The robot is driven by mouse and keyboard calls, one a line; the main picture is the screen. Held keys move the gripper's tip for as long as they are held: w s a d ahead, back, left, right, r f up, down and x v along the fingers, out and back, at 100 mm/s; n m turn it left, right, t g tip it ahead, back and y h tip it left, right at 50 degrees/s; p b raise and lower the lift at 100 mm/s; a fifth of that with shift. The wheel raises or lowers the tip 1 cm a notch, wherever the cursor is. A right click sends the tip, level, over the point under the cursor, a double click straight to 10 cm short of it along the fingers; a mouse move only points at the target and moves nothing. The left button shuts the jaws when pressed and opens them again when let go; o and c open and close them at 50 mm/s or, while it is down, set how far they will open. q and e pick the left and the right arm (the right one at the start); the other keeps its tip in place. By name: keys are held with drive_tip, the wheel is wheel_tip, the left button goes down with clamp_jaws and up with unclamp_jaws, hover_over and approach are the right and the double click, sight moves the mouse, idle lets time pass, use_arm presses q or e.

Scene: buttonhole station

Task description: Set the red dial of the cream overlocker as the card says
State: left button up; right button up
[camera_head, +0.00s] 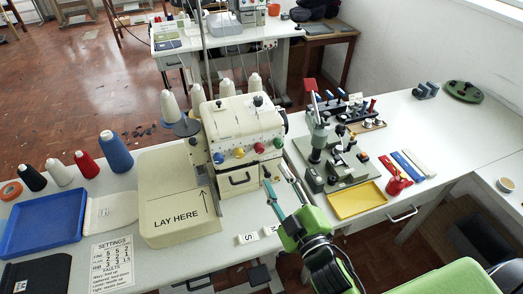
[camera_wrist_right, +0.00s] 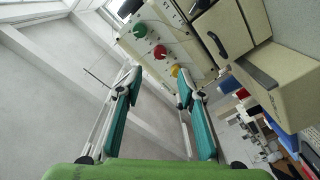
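The cream overlocker (camera_head: 240,118) stands on the white table with a row of blue, yellow, red and green dials on its front. The red dial (camera_head: 259,148) is second from the right; it also shows in the right wrist view (camera_wrist_right: 160,51), between the green and yellow dials. The settings card (camera_head: 112,262) lies at the front left; its rows of small digits are hard to read surely. My right gripper (camera_head: 276,174) is open and empty, its fingers pointing at the machine from the front, below and apart from the red dial. My left gripper is out of view.
A blue tray (camera_head: 42,222) and thread cones stand farther left. A grey tool stand (camera_head: 345,172) and yellow tray (camera_head: 357,200) are to the right. Small tiles, one marked S (camera_head: 247,239), lie in front.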

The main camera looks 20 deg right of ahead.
sight(261, 151)
drive_tip(key=w, duration=0.3)
drive_tip(key=w+p, duration=0.1)
drive_tip(key=w, duration=0.2)
drive_tip(key=w+p, duration=0.1)
drive_tip(key=w, duration=0.2)
drive_tip(key=shift+w+a, duration=0.25)
drive_tip(key=shift+a, duration=0.1)
drive_tip(key=shift+w, duration=0.7)
clamp_jaws()
